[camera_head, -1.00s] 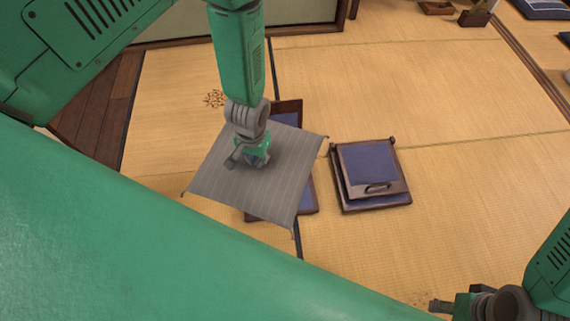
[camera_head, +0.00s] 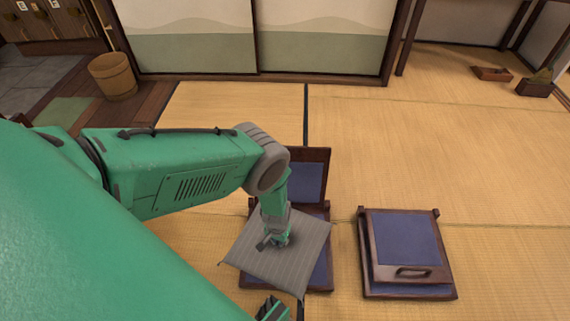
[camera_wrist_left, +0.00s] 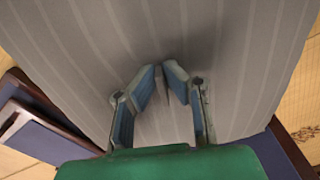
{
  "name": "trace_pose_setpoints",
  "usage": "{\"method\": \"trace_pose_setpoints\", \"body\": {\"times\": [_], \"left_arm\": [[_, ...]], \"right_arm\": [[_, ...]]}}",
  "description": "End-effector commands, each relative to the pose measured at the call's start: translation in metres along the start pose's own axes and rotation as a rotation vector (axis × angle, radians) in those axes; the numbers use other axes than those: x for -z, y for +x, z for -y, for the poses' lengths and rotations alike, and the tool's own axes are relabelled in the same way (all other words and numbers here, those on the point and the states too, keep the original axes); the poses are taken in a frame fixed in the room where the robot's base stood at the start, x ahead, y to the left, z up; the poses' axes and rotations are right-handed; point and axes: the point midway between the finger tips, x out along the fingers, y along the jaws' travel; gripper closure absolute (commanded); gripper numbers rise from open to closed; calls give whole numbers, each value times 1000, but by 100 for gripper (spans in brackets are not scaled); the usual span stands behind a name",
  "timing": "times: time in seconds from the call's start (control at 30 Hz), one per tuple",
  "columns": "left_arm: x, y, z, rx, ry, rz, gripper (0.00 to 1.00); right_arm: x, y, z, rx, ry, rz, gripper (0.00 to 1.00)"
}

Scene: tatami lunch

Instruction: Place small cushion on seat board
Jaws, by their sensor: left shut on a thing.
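The small cushion (camera_head: 300,262) is grey, thin and square, with pale stripes and corner tassels. My left gripper (camera_head: 277,241) is shut on the middle of its upper face. In the left wrist view, the fingertips (camera_wrist_left: 164,84) pinch the grey cloth of the cushion (camera_wrist_left: 225,60). The cushion is over the seat board (camera_head: 322,279) of a low wooden chair with blue panels and hides most of it. I cannot tell whether it touches the board. The chair's backrest (camera_head: 308,182) stands behind.
A second, folded chair (camera_head: 405,240) with a blue panel lies to the right, apart from the cushion. A wooden bucket (camera_head: 112,77) stands at the back left. Small wooden boxes (camera_head: 492,74) are at the back right. Tatami between these is clear.

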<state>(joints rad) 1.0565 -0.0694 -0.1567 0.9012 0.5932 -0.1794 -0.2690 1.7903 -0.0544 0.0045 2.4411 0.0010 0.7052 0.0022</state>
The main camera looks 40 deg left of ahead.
Motion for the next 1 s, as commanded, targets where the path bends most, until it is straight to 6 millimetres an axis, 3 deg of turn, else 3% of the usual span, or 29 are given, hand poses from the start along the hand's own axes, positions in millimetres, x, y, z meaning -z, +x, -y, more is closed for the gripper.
{"method": "trace_pose_setpoints", "body": {"times": [0.03, 0.1, 0.37, 0.57, 0.87, 0.9, 0.93, 1.0], "left_arm": [[-1, 17, -1, -1, 3, 1, 100], [-1, 30, -1, -1, 3, 1, 100], [0, 49, -1, 0, 1, 0, 100], [0, 77, -1, 0, 3, 0, 100], [0, 78, -1, 0, 1, 1, 100], [0, 78, -1, 0, 1, 1, 82], [0, 78, -1, 0, 1, 1, 72], [0, 78, -1, 0, 1, 1, 72]], "right_arm": [[-1, 12, 0, 0, 0, 1, 59], [-2, 20, 0, 0, 0, 1, 59], [-2, 33, 0, 0, 0, 1, 59], [-3, 54, 1, 0, 0, 1, 59], [-3, 53, 0, 0, 0, 1, 59], [-3, 53, 0, 0, 0, 0, 59], [-3, 53, 0, 0, 0, 1, 59], [-3, 53, 1, 0, 0, 1, 59]]}}
